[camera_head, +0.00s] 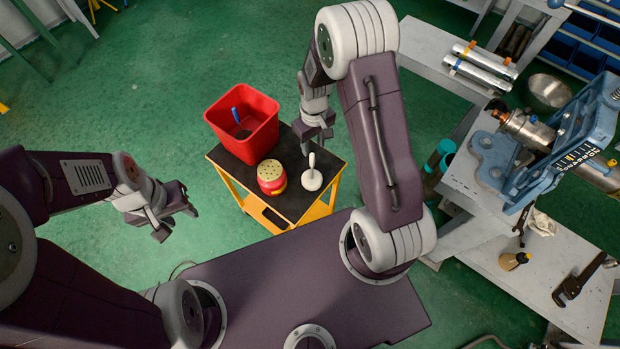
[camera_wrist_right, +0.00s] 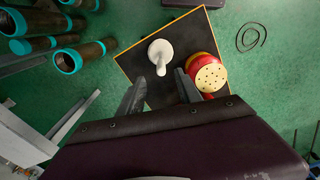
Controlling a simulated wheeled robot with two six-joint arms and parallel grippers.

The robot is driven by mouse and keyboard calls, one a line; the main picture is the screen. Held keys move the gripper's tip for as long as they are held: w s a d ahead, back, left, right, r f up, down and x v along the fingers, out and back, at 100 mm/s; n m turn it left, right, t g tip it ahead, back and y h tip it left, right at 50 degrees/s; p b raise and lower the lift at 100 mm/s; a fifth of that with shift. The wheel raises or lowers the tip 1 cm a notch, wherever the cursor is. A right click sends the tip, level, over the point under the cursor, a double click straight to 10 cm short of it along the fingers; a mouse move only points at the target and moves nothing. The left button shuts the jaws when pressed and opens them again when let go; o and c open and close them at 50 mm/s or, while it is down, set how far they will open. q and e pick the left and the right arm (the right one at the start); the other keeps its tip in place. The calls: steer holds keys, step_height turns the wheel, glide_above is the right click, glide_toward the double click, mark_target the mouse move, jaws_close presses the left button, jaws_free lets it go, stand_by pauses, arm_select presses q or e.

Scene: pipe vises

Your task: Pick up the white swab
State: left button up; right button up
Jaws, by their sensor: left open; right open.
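The white swab (camera_head: 312,178) stands with its handle up on the black top of a small yellow cart (camera_head: 297,205). In the right wrist view the swab (camera_wrist_right: 160,52) is just beyond the fingertips, near the middle of the gap. My right gripper (camera_head: 317,146) is open and empty above the cart, behind the swab in the head view. Its two fingers also show in the right wrist view (camera_wrist_right: 159,88). My left gripper (camera_head: 177,222) is open and empty over the floor, left of the cart.
A red and yellow shaker-like can (camera_head: 271,177) stands close beside the swab; it also shows in the right wrist view (camera_wrist_right: 207,73). A red bin (camera_head: 243,122) with a blue-handled thing inside fills the cart's back left. A workbench with a blue vise (camera_head: 550,150) is at right.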

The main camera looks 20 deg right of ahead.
mark_target(312, 159)
steer(key=shift+f, duration=0.1)
steer(key=f, duration=0.3)
steer(key=shift+w+a+f+p, duration=0.1)
steer(key=shift+a+p, duration=0.15)
steer(key=shift+p, duration=0.15)
steer(key=shift+d+f, duration=0.15)
steer(key=shift+f, duration=0.2)
step_height(312, 159, down, 5)
steer(key=shift+r+p, duration=0.1)
steer(key=shift+p, duration=0.6)
steer(key=shift+w, duration=0.1)
jaws_close()
